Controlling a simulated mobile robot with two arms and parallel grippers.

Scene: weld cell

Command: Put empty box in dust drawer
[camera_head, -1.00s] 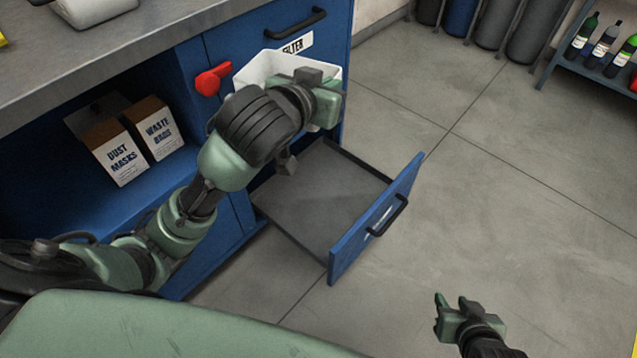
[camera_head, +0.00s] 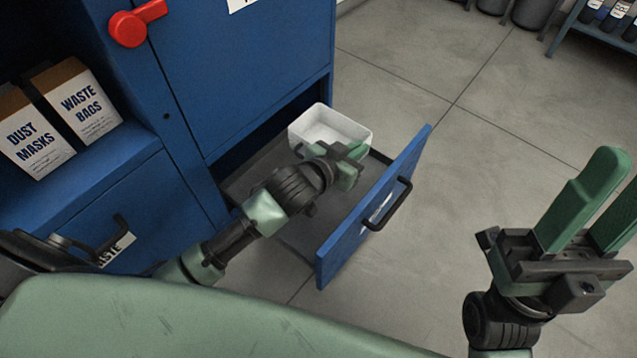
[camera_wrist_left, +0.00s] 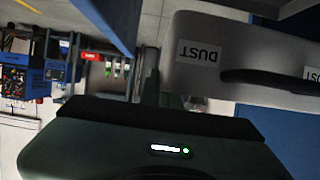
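The empty box (camera_head: 362,133) is a white open-topped bin at the back of the pulled-out dust drawer (camera_head: 335,255). I cannot tell whether it touches the drawer floor. My left gripper (camera_head: 350,158) is at the box's near side and appears shut on its wall; its fingertips are partly hidden. In the left wrist view the box (camera_wrist_left: 235,55) looks grey, upside down, with a DUST label, close to the gripper finger (camera_wrist_left: 150,85). My right gripper (camera_head: 616,175) is open and empty, raised at the right.
The drawer front with its black handle (camera_head: 390,205) stands out over the floor. Blue cabinet panels are behind and left, with a red lever (camera_head: 138,22). Dust masks (camera_head: 35,135) and waste bags (camera_head: 80,100) boxes sit on a shelf.

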